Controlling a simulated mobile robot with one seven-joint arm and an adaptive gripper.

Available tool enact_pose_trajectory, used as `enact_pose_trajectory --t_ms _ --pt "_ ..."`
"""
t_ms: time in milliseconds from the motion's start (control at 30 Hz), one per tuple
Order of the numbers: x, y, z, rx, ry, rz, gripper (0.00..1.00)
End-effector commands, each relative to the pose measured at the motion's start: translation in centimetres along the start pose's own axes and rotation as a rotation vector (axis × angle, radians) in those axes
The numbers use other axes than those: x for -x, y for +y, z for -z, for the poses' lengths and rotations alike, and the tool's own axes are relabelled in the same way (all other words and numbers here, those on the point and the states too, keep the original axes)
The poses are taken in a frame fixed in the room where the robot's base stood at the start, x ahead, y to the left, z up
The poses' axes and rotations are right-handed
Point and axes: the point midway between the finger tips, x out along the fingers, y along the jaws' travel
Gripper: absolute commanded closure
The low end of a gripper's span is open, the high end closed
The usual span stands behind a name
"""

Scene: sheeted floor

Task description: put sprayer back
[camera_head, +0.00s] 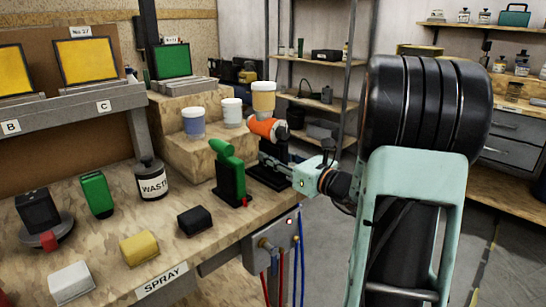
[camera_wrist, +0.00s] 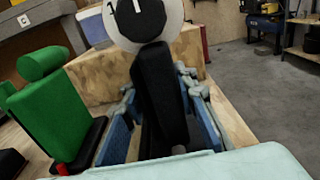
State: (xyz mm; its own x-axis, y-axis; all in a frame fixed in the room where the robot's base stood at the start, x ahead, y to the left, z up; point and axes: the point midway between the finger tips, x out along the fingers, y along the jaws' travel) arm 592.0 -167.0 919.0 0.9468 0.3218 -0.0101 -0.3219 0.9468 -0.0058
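The sprayer (camera_head: 263,128) has an orange body with a yellow cup on top, and its dark lower part stands upright at a black stand (camera_head: 268,179) near the bench's right edge. My gripper (camera_head: 272,163) is at the handle from the right. Its blue-padded fingers (camera_wrist: 160,120) are spread on both sides of the handle, and it looks open. Firm contact cannot be made out. The handle's lower end is partly hidden.
A green sprayer-shaped object (camera_head: 229,170) on its own black stand is close on the left. A wooden step (camera_head: 190,150) with cups is behind. A waste canister (camera_head: 151,180) and several blocks sit on the bench. Red and blue hoses hang in front. Floor to the right is clear.

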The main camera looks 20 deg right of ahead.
Motion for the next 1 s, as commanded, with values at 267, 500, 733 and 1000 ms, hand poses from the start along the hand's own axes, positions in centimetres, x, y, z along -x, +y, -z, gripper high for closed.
enact_pose_trajectory --t_ms 267,500,733,1000 --pt "0.0 0.0 0.0 0.0 0.001 0.0 0.57" --pt "0.3 -0.1 -0.3 0.0 0.001 0.002 0.57" --pt "4.6 -0.2 -0.4 -0.002 0.003 0.005 0.57" --pt "10.0 -0.1 -0.4 -0.001 0.0 0.004 0.57"
